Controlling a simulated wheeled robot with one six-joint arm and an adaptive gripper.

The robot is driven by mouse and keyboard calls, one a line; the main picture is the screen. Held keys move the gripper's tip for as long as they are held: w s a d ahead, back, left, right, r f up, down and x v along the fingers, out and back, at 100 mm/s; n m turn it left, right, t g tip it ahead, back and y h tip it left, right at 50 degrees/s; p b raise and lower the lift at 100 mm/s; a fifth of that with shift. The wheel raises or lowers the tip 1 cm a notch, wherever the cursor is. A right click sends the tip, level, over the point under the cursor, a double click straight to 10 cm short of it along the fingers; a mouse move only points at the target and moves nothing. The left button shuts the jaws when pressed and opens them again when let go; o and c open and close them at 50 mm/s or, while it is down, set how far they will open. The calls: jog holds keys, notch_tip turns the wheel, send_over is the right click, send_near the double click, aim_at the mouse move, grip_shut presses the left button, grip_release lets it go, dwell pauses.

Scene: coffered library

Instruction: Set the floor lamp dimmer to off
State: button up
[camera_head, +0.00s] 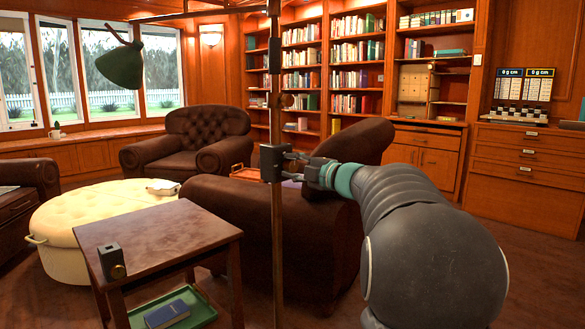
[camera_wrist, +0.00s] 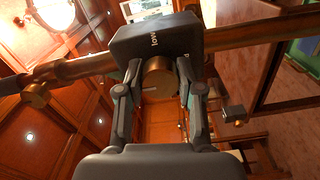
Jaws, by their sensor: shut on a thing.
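The floor lamp's thin brass pole (camera_head: 278,230) stands upright in the middle of the head view, with a green shade (camera_head: 122,66) at upper left. A black dimmer box (camera_head: 268,163) is fixed to the pole. In the wrist view the dimmer box (camera_wrist: 150,38) carries small lettering, partly "low", and a round brass knob (camera_wrist: 158,78) with a pointer mark. My gripper (camera_head: 297,167) reaches in from the right at the box. In the wrist view my gripper (camera_wrist: 158,84) has one finger on each side of the knob and is shut on it. The other lettering is hard to read.
A wooden side table (camera_head: 155,240) stands front left with a small black box (camera_head: 112,262) on it and a blue book (camera_head: 167,313) below. A brown armchair (camera_head: 290,235) sits close behind the pole. A cream ottoman (camera_head: 70,225) is at left.

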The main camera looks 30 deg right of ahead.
jog(key=o, duration=1.2)
jog(key=shift+c, duration=0.2)
jog(key=shift+s, duration=0.1)
jog(key=v, duration=1.1)
jog(key=shift+s+d, duration=0.15)
jog(key=shift+s, duration=0.25)
